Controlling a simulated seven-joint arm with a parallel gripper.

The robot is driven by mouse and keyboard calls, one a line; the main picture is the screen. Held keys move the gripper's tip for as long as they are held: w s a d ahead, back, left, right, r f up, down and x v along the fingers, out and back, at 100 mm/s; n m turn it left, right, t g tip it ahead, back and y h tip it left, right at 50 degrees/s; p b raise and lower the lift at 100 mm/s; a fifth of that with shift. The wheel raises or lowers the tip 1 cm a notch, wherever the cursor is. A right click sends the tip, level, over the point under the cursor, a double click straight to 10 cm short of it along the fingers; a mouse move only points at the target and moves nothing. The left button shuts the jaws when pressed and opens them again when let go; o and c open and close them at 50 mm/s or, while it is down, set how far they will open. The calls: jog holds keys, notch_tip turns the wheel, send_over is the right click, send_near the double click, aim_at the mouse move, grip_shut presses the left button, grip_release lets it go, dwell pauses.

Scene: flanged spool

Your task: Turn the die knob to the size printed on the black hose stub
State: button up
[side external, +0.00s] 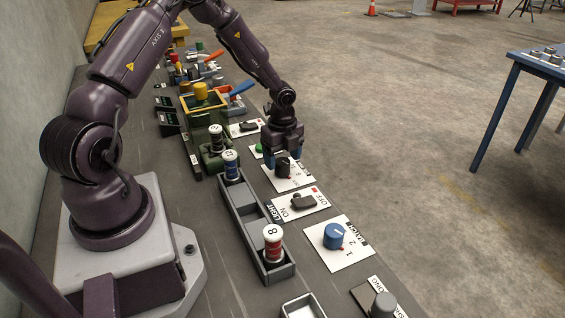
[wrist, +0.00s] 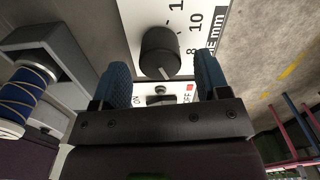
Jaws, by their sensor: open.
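The die knob (wrist: 160,52) is black and round, on a white plate marked "DIE mm" with 8, 10 and a partly cut-off number; a pale line shows on its lower edge. My gripper (wrist: 162,80) is open, its blue fingers apart, with the knob beyond and between them in the wrist view. In the side view my gripper (side external: 283,156) is just above the dark knob (side external: 283,169), partly hiding it; contact cannot be told. The black hose stub (side external: 216,142) stands upright in a green holder, its white top bearing a number too small to read surely.
A grey tray (side external: 247,228) holds a blue-banded stub (side external: 231,166) and a red-banded stub (side external: 272,243) marked 8. A light switch (side external: 303,202) and a blue latch knob (side external: 334,236) sit nearer the camera. A green button (side external: 257,149) lies close beside my gripper.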

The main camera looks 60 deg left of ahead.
jog(key=shift+f, duration=1.1)
jog(key=c, duration=0.9)
jog(key=shift+c, duration=0.2)
